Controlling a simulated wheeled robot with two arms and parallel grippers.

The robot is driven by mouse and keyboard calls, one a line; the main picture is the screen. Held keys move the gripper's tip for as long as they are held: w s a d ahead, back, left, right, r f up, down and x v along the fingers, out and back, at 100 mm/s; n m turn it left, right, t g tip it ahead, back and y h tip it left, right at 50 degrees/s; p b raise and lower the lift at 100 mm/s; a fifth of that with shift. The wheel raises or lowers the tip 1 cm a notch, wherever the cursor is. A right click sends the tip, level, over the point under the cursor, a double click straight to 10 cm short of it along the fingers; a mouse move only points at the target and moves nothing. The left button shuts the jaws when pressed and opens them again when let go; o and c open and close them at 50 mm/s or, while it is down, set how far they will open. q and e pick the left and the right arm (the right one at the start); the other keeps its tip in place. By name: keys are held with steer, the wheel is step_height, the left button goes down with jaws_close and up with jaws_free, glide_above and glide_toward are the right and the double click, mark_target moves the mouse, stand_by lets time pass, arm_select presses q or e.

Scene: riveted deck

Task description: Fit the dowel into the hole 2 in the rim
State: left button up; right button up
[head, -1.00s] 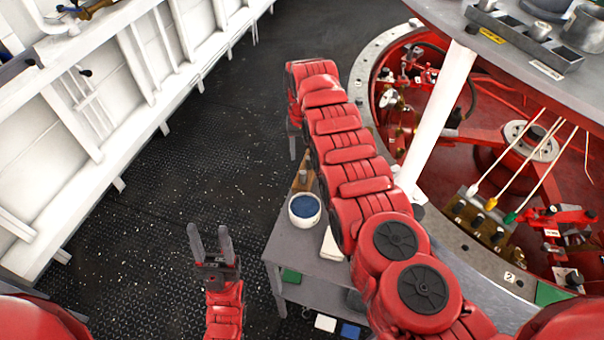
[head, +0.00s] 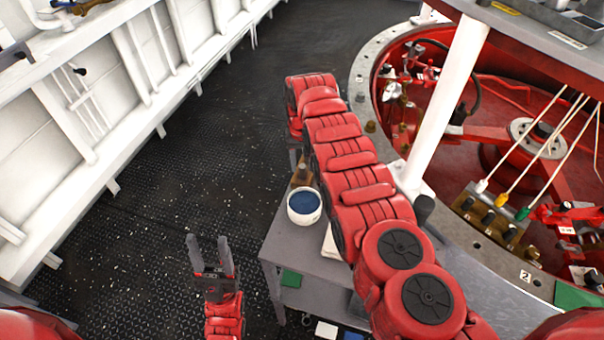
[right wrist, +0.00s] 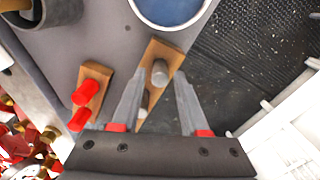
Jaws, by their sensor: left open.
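A grey dowel (right wrist: 160,72) stands upright in a wooden block (right wrist: 165,52) in the right wrist view; a second grey peg top shows lower in that block. In the head view the block (head: 300,183) is on the small grey table beside a bowl. My right gripper (right wrist: 157,90) is open above the block, its fingers on either side of it, holding nothing. The head view mostly hides this gripper behind my arm. My left gripper (head: 209,244) is open and empty over the floor. The rim (head: 500,268) carries a "2" label (head: 525,276); I cannot tell the exact hole.
A white bowl with blue contents (head: 304,207) stands close to the block. Another wooden block with red pegs (right wrist: 92,90) lies left in the wrist view. A white post (head: 446,110) rises between the table and the red well. The dark floor is clear.

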jaws_close()
steer(key=shift+r, duration=0.15)
steer(key=shift+r+p, duration=2.45)
steer(key=shift+r, duration=0.15)
